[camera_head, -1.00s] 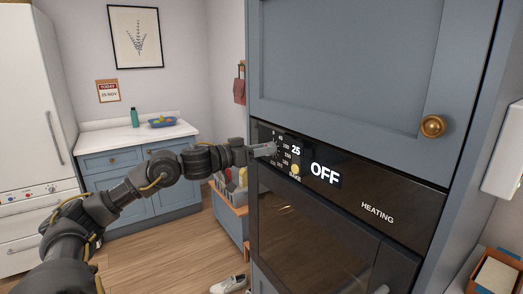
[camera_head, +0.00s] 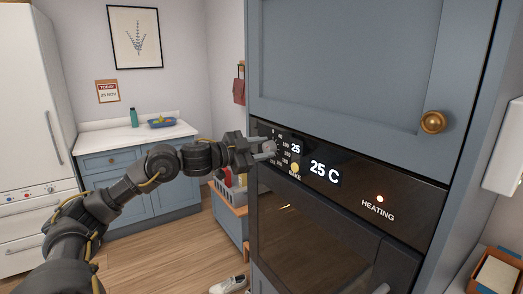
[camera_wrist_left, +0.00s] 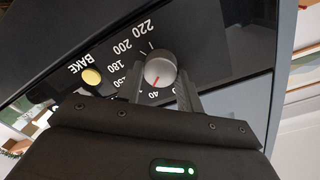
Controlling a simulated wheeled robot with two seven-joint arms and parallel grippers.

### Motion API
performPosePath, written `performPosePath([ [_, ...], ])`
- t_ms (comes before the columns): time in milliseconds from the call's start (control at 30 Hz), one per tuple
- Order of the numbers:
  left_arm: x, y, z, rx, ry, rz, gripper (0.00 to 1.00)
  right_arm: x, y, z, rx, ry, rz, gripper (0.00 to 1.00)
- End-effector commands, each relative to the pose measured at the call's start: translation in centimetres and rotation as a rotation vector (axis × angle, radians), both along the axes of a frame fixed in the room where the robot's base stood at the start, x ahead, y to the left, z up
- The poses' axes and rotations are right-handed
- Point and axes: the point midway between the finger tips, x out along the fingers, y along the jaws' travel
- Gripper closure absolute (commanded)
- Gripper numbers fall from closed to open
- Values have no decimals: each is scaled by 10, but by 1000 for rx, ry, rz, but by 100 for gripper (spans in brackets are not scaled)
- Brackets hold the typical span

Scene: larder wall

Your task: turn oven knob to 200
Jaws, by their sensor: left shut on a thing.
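The oven knob (camera_wrist_left: 160,70) is a round silver knob with a red pointer mark, on the black control panel (camera_head: 408,190). My left gripper (camera_head: 270,150) is shut on the knob, with one finger on each side of it in the left wrist view. There the printed scale appears upside down, and the red mark points down-left, towards the 40 side and away from 200 (camera_wrist_left: 122,47). In the head view the gripper covers the knob. The oven display (camera_head: 324,172) reads 25 C, and a small display above it reads 25. My right gripper is not in view.
A yellow BAKE button (camera_head: 295,168) sits close beside the knob. The heating light (camera_head: 380,198) is lit. A blue cupboard door (camera_head: 350,70) with a brass knob is above the panel. A shoe (camera_head: 228,285) lies on the floor.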

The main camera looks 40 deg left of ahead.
Motion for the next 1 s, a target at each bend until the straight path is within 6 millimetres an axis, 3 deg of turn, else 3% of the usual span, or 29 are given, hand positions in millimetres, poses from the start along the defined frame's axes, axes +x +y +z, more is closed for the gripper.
performPosePath([
  [1000, -1, -2, -3, 922, -279, 4, 86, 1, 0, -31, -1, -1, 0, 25],
])
